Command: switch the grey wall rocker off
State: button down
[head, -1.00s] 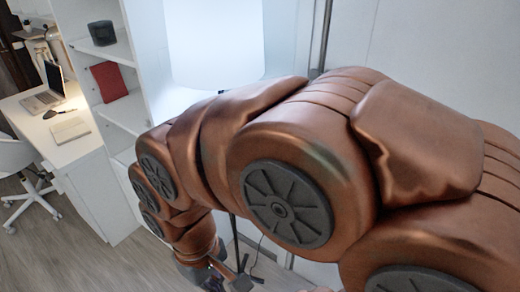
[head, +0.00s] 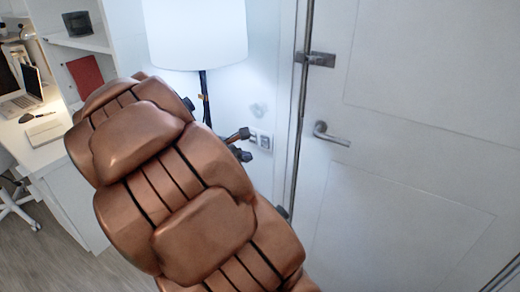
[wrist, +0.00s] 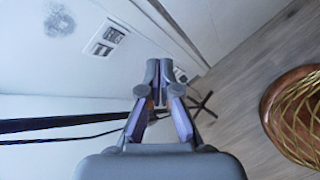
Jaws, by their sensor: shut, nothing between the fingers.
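The grey wall rocker sits in a white wall plate (head: 264,140) beside the door frame in the head view. The plate also shows at the upper left of the wrist view (wrist: 105,38), with grey inserts in it. Which way the rocker is tilted is too small to tell. My gripper (wrist: 159,72) is shut and empty in the wrist view, its fingertips to the right of the plate and apart from it in the picture. In the head view my gripper (head: 246,145) shows just left of the plate, partly hidden by my arm. Contact with the wall cannot be made out.
A floor lamp (head: 198,35) with a white shade and dark pole stands left of the plate. Its pole and a cable cross the wrist view (wrist: 60,122). A white door (head: 420,120) with a lever handle (head: 332,134) is on the right. Shelves and a desk (head: 45,130) are left.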

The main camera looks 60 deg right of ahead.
jog(key=w+d+f+n+t+h+b, duration=0.2)
jog(key=w+d+f+n+b, duration=0.1)
jog(key=w+d+f+n, duration=0.4)
jog(key=w+d+n, duration=0.2)
jog(key=shift+w+d+f, duration=0.25)
jog(key=shift+d+f, duration=0.05)
jog(key=shift+f, duration=0.05)
jog(key=shift+d, duration=0.15)
send_near(264, 141)
notch_tip(264, 141, down, 4)
jog(key=d, duration=0.2)
jog(key=shift+s+d+r+p, duration=0.1)
jog(key=shift+d+r+p, duration=0.15)
jog(key=shift+d, duration=0.35)
jog(key=shift+s+d+r+p, duration=0.15)
jog(key=shift+d+p, duration=0.2)
jog(key=shift+d, duration=0.3)
jog(key=shift+w+d, duration=0.15)
jog(key=shift+d, duration=0.6)
jog(key=shift+r+p, duration=0.1)
jog(key=shift+p, duration=0.2)
